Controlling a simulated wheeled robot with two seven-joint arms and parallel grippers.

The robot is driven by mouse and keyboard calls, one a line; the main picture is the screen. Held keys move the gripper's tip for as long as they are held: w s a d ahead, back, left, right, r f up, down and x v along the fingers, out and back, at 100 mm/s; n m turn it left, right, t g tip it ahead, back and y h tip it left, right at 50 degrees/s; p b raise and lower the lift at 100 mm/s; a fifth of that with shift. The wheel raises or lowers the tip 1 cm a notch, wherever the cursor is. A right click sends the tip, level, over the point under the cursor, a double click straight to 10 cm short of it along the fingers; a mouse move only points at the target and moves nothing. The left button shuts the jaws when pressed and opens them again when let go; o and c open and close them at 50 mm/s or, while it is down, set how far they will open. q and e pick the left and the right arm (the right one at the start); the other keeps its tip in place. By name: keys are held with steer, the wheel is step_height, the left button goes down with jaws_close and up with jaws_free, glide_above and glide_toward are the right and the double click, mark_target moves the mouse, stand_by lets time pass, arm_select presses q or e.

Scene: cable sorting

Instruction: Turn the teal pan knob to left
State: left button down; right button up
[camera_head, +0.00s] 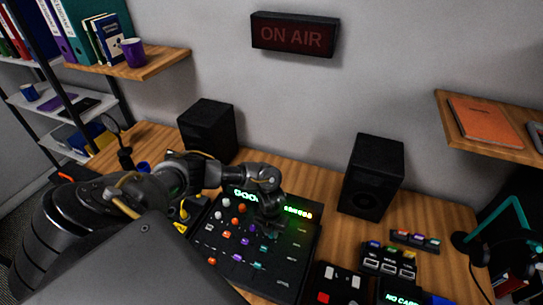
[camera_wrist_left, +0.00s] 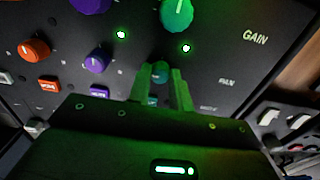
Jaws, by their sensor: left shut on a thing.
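The black mixer (camera_head: 222,262) lies on the desk with rows of coloured knobs. In the left wrist view, the teal pan knob (camera_wrist_left: 160,71) is in the column below the larger teal gain knob (camera_wrist_left: 176,14), in line with the PAN label. My left gripper (camera_wrist_left: 162,86) has its two fingers closed around the teal pan knob, which is mostly hidden between them. In the head view my left gripper (camera_head: 270,215) reaches down on the mixer's right part and hides the knob. My right gripper is not in view.
A purple pan knob (camera_wrist_left: 97,57) and an orange one (camera_wrist_left: 34,50) sit to the left on the panel. Two black speakers (camera_head: 208,130) (camera_head: 371,177) stand behind the mixer. A small button box (camera_head: 337,284) is close to its right.

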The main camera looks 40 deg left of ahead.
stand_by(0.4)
arm_select(q)
steer(key=c, duration=1.3)
jaws_free()
steer(key=shift+o, duration=0.2)
steer(key=shift+r, duration=0.1)
step_height(320, 180, up, 11)
steer(key=shift+f, duration=0.2)
